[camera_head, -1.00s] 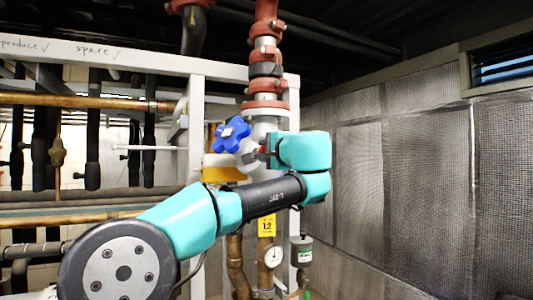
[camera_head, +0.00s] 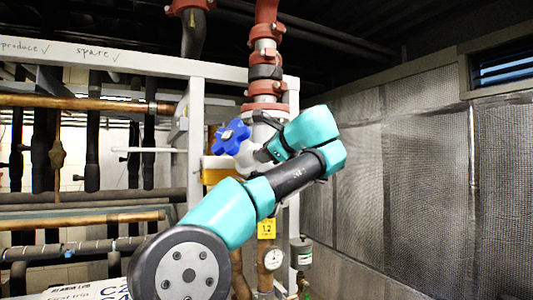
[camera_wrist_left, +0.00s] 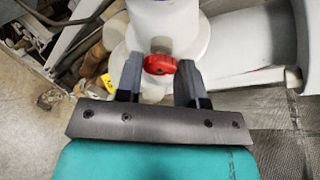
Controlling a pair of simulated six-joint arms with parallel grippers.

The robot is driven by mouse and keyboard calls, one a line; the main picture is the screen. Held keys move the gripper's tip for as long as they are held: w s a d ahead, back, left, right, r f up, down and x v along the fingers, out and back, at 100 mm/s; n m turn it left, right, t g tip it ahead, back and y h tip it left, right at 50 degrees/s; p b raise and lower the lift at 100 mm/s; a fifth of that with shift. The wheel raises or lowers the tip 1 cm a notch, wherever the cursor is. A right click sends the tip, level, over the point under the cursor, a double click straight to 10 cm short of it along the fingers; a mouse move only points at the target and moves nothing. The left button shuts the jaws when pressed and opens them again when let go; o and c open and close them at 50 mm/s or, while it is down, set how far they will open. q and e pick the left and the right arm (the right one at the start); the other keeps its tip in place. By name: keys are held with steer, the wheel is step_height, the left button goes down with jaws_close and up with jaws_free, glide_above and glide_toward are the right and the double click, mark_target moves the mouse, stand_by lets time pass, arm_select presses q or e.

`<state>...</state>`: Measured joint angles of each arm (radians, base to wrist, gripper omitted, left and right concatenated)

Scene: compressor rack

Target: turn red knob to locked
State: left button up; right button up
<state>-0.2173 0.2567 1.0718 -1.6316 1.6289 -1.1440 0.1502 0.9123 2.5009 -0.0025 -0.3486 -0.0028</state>
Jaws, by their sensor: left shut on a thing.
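The red knob (camera_wrist_left: 159,64) sits on the white valve body (camera_wrist_left: 165,28) and shows between the two dark fingers of my left gripper (camera_wrist_left: 160,75) in the left wrist view. The gripper is shut on the knob, which looks roughly crosswise between the fingers. In the head view my left gripper (camera_head: 262,154) is at the white valve (camera_head: 247,158), just right of the blue handwheel (camera_head: 230,136). The knob is hidden there behind the gripper. My right gripper is not in view.
Red-banded pipe couplings (camera_head: 266,90) rise above the valve. A grey frame post (camera_head: 195,140) and copper pipes (camera_head: 80,102) stand to the left. A yellow tag (camera_head: 266,229) and a gauge (camera_head: 273,258) are below. A mesh-covered wall (camera_head: 420,190) is at right.

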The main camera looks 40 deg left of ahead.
arm_select(q)
steer(key=shift+w+m, duration=0.1)
steer(key=shift+m, duration=0.3)
steer(key=o, duration=0.9)
steer(key=v, duration=1.7)
steer(key=shift+w+d+r, duration=0.1)
steer(key=shift+w+r, duration=0.15)
steer(key=shift+r, duration=0.05)
